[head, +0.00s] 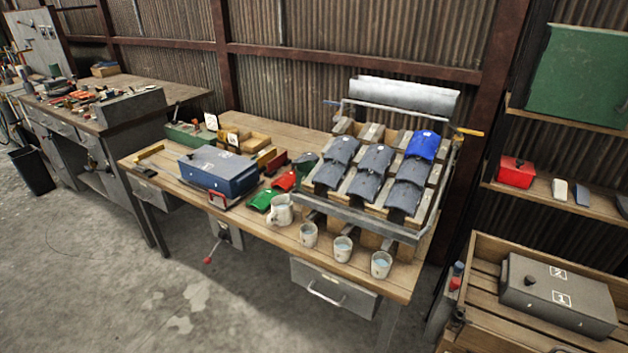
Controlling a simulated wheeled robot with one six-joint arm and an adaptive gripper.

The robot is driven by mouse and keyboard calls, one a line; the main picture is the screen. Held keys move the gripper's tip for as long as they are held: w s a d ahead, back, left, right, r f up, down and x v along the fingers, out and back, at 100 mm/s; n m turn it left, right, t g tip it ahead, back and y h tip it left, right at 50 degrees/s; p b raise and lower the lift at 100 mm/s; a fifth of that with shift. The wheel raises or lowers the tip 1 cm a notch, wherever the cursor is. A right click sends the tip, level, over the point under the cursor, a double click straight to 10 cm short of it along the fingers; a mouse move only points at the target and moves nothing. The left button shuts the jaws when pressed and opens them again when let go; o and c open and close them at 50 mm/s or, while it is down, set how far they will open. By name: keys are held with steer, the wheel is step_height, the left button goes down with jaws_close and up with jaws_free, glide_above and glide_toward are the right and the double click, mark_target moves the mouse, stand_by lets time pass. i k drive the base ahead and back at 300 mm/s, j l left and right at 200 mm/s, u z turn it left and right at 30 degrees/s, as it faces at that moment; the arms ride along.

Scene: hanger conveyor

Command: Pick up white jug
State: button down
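The white jug (280,210) stands upright on the wooden workbench (240,132), close to its front edge. It has a handle on its left side and seems to hold pale blue liquid. A green piece (262,200) lies just left of the jug. My gripper is not in view.
A slatted rack (350,218) with grey pieces and one blue piece (422,145) stands right behind the cups. A blue box (218,170) sits left of the jug. A crate (480,283) with a grey box (558,292) is at the right. The floor in front is clear.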

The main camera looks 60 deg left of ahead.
mark_target(281, 214)
steer(key=u, duration=1.8)
